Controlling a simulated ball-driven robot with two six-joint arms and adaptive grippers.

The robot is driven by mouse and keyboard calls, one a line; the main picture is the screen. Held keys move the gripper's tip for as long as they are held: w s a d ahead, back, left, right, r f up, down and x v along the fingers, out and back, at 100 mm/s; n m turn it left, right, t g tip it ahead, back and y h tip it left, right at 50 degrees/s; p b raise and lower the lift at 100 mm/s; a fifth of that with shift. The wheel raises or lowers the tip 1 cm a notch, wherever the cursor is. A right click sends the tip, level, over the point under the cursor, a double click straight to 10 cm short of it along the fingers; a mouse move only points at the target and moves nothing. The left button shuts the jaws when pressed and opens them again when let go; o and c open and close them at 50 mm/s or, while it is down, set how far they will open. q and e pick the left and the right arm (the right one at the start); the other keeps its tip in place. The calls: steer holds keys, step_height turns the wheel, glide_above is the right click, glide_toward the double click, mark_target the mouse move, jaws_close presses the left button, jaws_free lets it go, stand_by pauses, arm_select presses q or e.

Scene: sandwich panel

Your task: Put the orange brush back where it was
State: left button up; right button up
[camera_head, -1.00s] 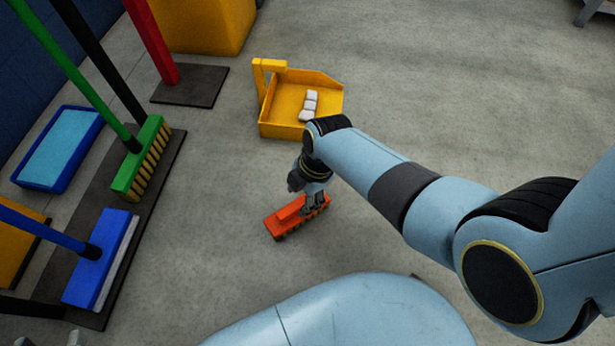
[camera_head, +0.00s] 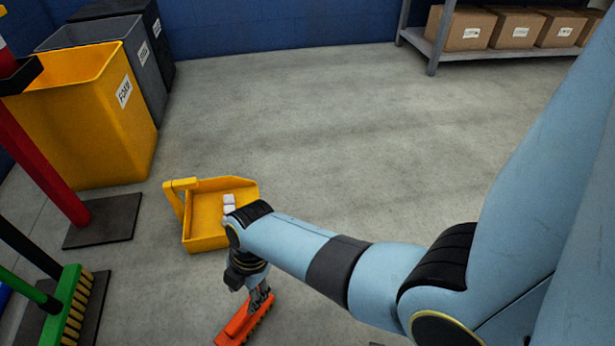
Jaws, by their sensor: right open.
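The orange brush (camera_head: 238,327) lies on the grey floor at the bottom of the head view, partly cut off by the lower edge. My right gripper (camera_head: 261,299) points down at the brush's far end. Its jaws are open and look to be around or just above the brush; the exact contact is too small to tell. My left gripper is not in view.
A yellow dustpan (camera_head: 207,212) with white pieces (camera_head: 229,203) stands just behind my right arm. A green broom (camera_head: 73,305), a red post (camera_head: 42,165) and a yellow bin (camera_head: 92,125) are at left. A shelf with boxes (camera_head: 465,27) is far right. The middle floor is clear.

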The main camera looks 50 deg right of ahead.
steer(key=s+d+r+m+t+h, duration=0.25)
steer(key=s+d+r+m, duration=0.35)
steer(key=s+d+m, duration=0.3)
steer(key=s+d+r+m+t, duration=0.1)
steer(key=s+r+m, duration=0.2)
steer(key=r+m, duration=0.2)
steer(key=s+d+r+m+t, duration=0.1)
steer(key=r+m, duration=0.4)
steer(key=r, duration=0.5)
steer(key=shift+s+t, duration=0.65)
steer(key=shift+s, duration=0.45)
steer(key=shift+d, duration=0.1)
